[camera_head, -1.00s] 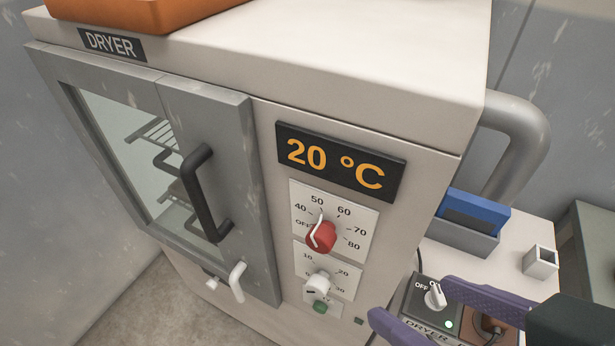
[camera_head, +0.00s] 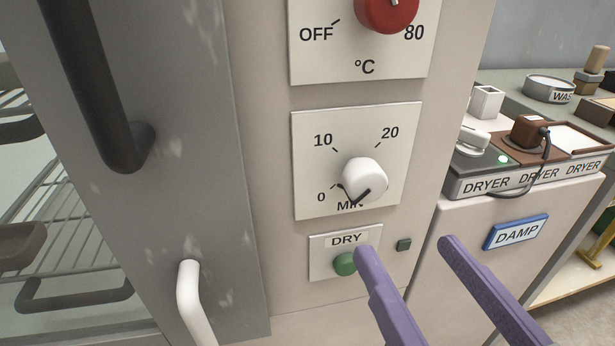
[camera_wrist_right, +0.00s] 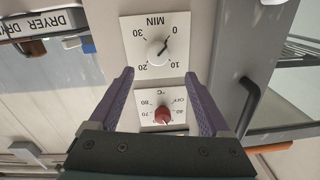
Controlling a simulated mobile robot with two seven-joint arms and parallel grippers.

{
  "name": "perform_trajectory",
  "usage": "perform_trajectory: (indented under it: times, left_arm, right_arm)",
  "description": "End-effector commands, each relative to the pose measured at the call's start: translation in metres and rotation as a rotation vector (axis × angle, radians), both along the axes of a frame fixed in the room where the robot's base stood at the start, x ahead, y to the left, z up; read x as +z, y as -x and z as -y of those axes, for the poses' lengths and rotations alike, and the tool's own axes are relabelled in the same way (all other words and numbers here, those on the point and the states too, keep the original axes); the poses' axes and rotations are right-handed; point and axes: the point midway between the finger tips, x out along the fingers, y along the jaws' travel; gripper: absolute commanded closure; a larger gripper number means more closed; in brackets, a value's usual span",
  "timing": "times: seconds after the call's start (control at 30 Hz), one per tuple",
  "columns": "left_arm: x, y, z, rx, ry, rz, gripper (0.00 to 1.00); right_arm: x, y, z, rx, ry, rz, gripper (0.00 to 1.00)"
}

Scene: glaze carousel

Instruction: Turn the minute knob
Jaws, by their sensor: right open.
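The minute knob (camera_head: 364,180) is white and sits on a white dial plate (camera_head: 312,152) marked 0, 10, 20 and MIN. It also shows in the right wrist view (camera_wrist_right: 157,52), upside down, with its dark line towards 0. My right gripper (camera_head: 406,250) has two purple fingers, open and empty, below and to the right of the knob in the head view. In the wrist view the fingertips (camera_wrist_right: 158,75) are spread wide, with the knob just beyond the gap between them. I see no contact. My left gripper is not in view.
The red temperature knob (camera_head: 387,10) is above, and the green DRY button (camera_head: 345,263) below. A black door handle (camera_head: 105,90) and a white lever (camera_head: 192,300) stick out at left. A switch box (camera_head: 480,165) and a brown plug (camera_head: 530,132) are at right.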

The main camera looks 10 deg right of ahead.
Motion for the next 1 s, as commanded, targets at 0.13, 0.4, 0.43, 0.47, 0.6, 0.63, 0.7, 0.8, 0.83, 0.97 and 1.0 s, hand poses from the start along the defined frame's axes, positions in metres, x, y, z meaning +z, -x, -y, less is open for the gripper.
perform_trajectory:
  times: [0.13, 0.4, 0.43, 0.47, 0.6, 0.63, 0.7, 0.8, 0.83, 0.97, 1.0]
  left_arm:
    - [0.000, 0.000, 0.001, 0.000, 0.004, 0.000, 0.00]
    - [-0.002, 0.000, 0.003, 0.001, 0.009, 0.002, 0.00]
    - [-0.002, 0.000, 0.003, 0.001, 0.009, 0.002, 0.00]
    - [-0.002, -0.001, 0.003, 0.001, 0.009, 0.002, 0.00]
    - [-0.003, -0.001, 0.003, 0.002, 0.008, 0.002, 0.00]
    - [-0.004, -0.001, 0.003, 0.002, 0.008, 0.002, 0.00]
    - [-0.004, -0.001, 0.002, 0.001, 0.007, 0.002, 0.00]
    - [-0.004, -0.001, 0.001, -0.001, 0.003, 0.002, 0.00]
    - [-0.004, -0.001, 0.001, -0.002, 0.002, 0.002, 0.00]
    - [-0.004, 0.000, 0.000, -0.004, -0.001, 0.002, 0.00]
    - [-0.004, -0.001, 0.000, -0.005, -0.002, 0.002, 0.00]
  right_arm:
    - [0.001, -0.013, 0.000, -0.008, -0.002, 0.008, 0.18]
    - [0.001, -0.064, -0.003, -0.007, -0.003, 0.008, 0.18]
    - [0.001, -0.069, -0.003, -0.007, -0.001, 0.007, 0.18]
    - [0.001, -0.074, -0.004, -0.006, -0.002, 0.007, 0.18]
    - [0.001, -0.091, -0.005, -0.006, -0.001, 0.005, 0.18]
    - [0.000, -0.093, -0.005, -0.006, -0.001, 0.004, 0.18]
    - [0.000, -0.097, -0.006, -0.005, 0.000, 0.003, 0.18]
    - [0.000, -0.099, -0.006, -0.004, 0.000, 0.002, 0.18]
    - [0.000, -0.099, -0.006, -0.004, 0.000, 0.002, 0.18]
    - [0.000, -0.098, -0.006, -0.004, 0.000, 0.002, 0.18]
    - [0.000, -0.098, -0.006, -0.004, 0.000, 0.002, 0.21]
